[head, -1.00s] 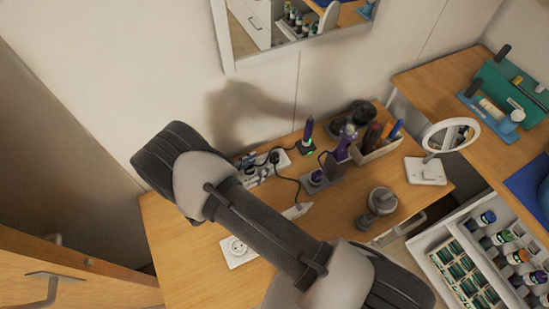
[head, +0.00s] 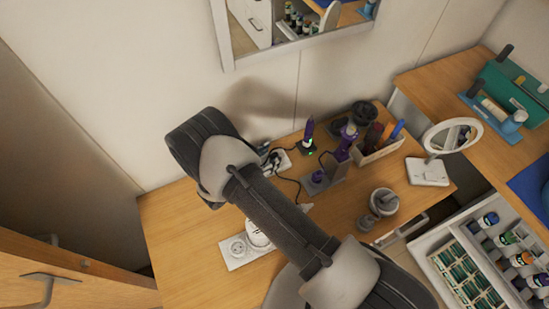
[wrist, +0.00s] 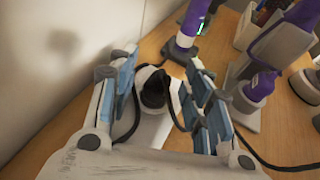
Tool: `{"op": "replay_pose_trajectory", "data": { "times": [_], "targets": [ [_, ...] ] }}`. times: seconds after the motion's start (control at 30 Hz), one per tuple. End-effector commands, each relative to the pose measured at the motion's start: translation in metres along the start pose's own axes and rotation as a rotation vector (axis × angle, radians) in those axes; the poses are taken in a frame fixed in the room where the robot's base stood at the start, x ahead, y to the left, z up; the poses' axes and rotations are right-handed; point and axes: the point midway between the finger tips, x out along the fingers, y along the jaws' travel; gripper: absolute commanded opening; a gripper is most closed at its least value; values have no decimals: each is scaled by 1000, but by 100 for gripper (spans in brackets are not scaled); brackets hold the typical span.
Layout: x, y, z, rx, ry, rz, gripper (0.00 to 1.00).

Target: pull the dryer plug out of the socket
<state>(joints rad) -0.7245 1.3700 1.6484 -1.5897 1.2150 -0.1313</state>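In the wrist view, a dark round plug (wrist: 153,90) with a black cord sits upright in a white socket block (wrist: 178,92). My gripper (wrist: 160,82) is open, its blue-padded fingers on either side of the plug, with visible gaps. The socket block also shows in the head view (head: 284,161) near the wall, partly hidden behind my arm. The purple dryer (head: 346,142) stands in a grey holder (head: 326,178) to the right. A black cord runs from the plug area toward it.
A purple device (head: 309,132) stands close to the right of the block. A second white socket strip (head: 236,252) lies nearer the front. A grey appliance (head: 382,203), a box of brushes (head: 380,150) and a round mirror (head: 452,136) are further right. The wall is close behind.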

Motion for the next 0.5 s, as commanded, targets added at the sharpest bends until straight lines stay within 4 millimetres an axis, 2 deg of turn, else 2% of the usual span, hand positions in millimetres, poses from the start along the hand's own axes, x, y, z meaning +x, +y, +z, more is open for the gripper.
{"op": "replay_pose_trajectory", "data": {
  "times": [0.07, 0.5],
  "targets": [
    [0, 0, 0, 0, 0, 0, 37],
    [0, 0, 0, 0, 0, 0, 8]
  ]
}}
